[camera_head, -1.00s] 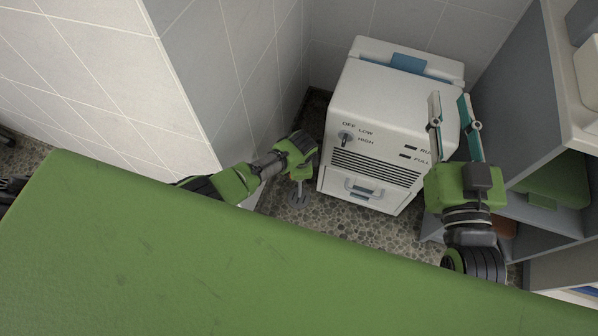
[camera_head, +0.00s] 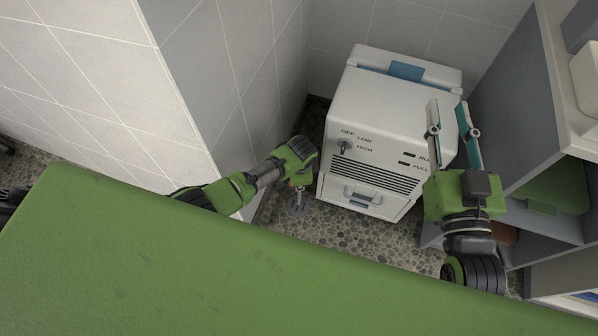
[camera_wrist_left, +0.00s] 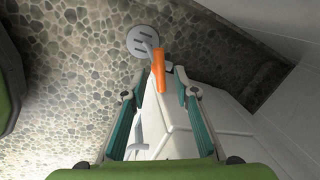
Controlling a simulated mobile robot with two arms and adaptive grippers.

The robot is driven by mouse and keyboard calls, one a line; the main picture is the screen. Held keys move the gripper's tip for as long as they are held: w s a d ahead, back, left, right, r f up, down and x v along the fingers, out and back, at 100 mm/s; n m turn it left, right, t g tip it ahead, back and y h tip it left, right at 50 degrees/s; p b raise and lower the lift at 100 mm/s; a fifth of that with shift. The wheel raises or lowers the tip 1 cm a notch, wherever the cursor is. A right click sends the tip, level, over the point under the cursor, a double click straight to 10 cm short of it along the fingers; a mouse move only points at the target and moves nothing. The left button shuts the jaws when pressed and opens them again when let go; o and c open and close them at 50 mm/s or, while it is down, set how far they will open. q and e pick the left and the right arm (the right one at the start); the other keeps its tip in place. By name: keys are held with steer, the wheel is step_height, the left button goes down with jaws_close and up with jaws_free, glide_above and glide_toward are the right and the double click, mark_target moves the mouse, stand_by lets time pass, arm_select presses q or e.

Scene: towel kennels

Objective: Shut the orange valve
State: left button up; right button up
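The orange valve (camera_wrist_left: 158,70) shows in the left wrist view as a narrow handle by the lower part of the white machine (camera_wrist_left: 172,125), near a round slotted floor drain (camera_wrist_left: 140,41). My left gripper (camera_wrist_left: 160,84) is open, its fingertips on either side of the handle's near end with a gap on each side. In the head view the left hand is left of the machine (camera_head: 388,110), and its fingers and the valve are hidden. My right gripper (camera_head: 449,104) is open and empty, over the machine's right side.
A tiled wall corner (camera_head: 185,90) stands close left of the left arm. A grey shelf unit (camera_head: 510,100) stands right of the machine. A green surface (camera_head: 200,265) fills the foreground. The pebbled floor (camera_head: 350,225) is clear in front of the machine.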

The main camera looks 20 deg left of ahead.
arm_select(q)
step_height(320, 180, up, 10)
steer(key=s, duration=0.2)
steer(key=shift+d, duration=0.4)
steer(key=shift+w, duration=0.1)
